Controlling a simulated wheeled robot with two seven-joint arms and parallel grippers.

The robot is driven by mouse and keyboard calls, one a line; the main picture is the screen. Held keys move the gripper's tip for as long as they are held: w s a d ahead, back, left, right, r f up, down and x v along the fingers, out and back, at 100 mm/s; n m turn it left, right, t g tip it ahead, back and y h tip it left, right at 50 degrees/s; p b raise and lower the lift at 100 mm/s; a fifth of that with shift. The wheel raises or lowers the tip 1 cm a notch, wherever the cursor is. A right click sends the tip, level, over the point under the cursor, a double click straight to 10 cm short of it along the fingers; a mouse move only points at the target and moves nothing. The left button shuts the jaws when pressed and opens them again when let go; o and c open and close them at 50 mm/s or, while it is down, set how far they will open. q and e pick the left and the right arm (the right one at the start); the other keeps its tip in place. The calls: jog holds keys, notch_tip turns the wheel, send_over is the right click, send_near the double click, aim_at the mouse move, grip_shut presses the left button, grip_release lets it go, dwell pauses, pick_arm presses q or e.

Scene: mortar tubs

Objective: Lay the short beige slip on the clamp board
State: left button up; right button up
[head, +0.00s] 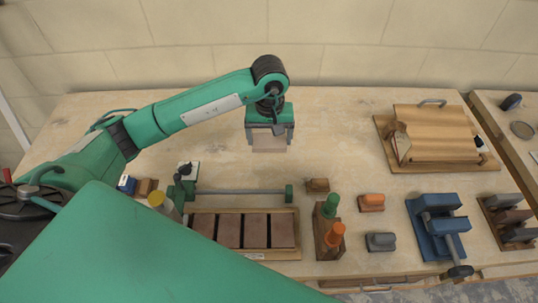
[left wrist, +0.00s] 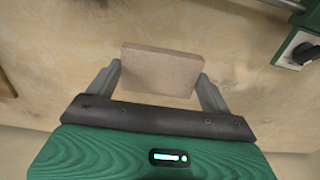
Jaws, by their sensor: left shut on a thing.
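My left gripper (head: 269,137) hangs over the rear middle of the bench, pointing down. It is shut on a short beige slip (head: 269,147), a flat block that shows below the fingers. In the left wrist view the slip (left wrist: 160,72) sits between the two grey fingers, its broad face visible, with bare bench behind it. A wooden board (head: 384,128) with a slatted top, a metal handle and a block at its left lies at the back right; it looks like the clamp board. The gripper is well left of it. My right gripper is not in view.
A tray (head: 298,233) of several brown blocks lies at the front, behind it a grey rod (head: 240,191). A stand (head: 322,238) with green and orange handles, small blocks and a blue vise (head: 438,226) line the front right. Bench between gripper and board is clear.

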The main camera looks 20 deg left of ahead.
pick_arm(q)
jog(key=p, duration=0.1)
send_over(270, 166)
notch_tip(270, 166, down, 6)
jog(key=shift+s+r, duration=0.1)
jog(key=shift+r, duration=0.15)
jog(key=shift+a+f, duration=0.1)
jog(key=shift+f, duration=0.85)
notch_tip(270, 166, down, 3)
jog(key=shift+r+p, duration=0.1)
jog(key=shift+p, duration=0.5)
jog(key=shift+f+b, duration=0.3)
jog(key=o, duration=1)
jog(key=shift+r, duration=0.1)
jog(key=shift+c, duration=0.2)
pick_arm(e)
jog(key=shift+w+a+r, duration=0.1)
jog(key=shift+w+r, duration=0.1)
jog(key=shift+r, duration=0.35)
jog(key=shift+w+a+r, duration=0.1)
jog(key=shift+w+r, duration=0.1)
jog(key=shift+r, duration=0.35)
